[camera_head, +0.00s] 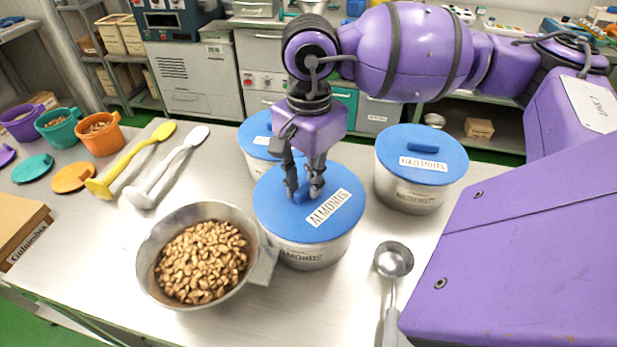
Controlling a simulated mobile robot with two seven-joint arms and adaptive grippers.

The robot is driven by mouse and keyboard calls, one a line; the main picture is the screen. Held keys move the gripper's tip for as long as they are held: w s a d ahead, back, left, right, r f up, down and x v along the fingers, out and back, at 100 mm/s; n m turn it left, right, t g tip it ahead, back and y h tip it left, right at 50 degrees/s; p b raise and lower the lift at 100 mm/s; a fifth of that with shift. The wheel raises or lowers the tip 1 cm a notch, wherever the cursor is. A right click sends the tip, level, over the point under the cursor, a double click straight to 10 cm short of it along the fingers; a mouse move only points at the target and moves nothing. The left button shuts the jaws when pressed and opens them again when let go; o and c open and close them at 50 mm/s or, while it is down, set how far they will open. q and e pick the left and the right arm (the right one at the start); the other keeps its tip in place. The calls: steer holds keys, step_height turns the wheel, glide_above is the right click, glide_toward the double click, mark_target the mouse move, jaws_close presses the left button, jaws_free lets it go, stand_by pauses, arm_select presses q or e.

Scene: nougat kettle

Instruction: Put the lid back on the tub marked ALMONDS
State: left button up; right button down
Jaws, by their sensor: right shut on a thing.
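The tub marked ALMONDS (312,258) is a grey metal tub standing on the steel table near the middle of the view. Its blue lid (285,222), labelled ALMONDS, lies over the tub's top; whether it is fully seated I cannot tell. My right gripper (305,197) points down from above and is shut on the small blue handle at the lid's middle. My left gripper is not in view.
A metal scoop pan (150,255) full of almonds stands left of the tub. A HAZELNUTS tub (405,190) is at the right, another blue-lidded tub (255,135) behind. A ladle (393,260), yellow spoon (128,165) and white spoon (165,170) lie on the table (75,240).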

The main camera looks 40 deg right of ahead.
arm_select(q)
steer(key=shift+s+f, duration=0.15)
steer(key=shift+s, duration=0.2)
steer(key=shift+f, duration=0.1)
arm_select(e)
steer(key=shift+f, duration=0.2)
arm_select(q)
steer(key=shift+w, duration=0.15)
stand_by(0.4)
arm_select(e)
steer(key=c, duration=1.8)
jaws_free()
steer(key=shift+c, duration=0.2)
steer(key=o, duration=0.8)
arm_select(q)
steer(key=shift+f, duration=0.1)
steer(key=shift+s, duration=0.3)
arm_select(e)
steer(key=shift+r, duration=0.1)
